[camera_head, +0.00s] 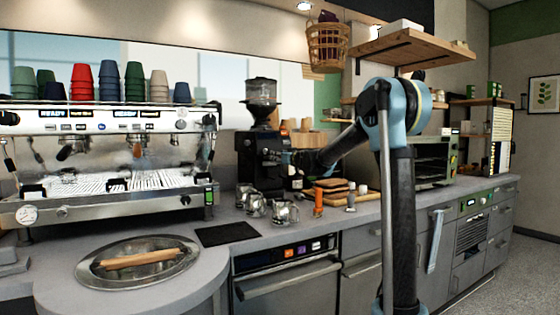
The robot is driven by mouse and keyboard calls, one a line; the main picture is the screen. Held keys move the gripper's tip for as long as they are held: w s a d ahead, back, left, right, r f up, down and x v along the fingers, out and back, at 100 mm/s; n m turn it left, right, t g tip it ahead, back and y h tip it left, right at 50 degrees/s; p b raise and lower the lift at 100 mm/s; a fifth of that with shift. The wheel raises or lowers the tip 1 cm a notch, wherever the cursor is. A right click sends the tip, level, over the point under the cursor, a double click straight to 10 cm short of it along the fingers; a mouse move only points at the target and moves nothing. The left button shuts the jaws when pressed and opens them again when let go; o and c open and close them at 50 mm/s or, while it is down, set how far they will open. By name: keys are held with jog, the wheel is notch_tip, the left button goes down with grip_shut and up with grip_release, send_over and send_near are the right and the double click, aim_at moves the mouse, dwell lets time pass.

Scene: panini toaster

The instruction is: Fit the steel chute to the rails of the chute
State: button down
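My gripper (299,162) is a small dark shape at the end of my blue and black arm, over the counter in front of the black coffee grinder. Its fingers are too small and dark against the grinder to tell whether they are open or shut, or whether they hold anything. A steel toaster (432,158) stands on the counter to the right, partly hidden behind my arm. I cannot make out the steel chute or its rails for certain. A pale strip (436,240) hangs at the front of the cabinets; I cannot tell whether it is cloth or metal.
The grinder (262,150) and several steel jugs (285,212) stand on the counter. Boards with bread (330,187) and an orange bottle (318,202) are near my gripper. An espresso machine (110,165) fills the left. A shelf (412,48) and basket (328,42) hang above.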

dwell(0.3)
jog(key=c, duration=0.9)
grip_release()
jog(key=shift+w, duration=0.1)
jog(key=v, duration=1.2)
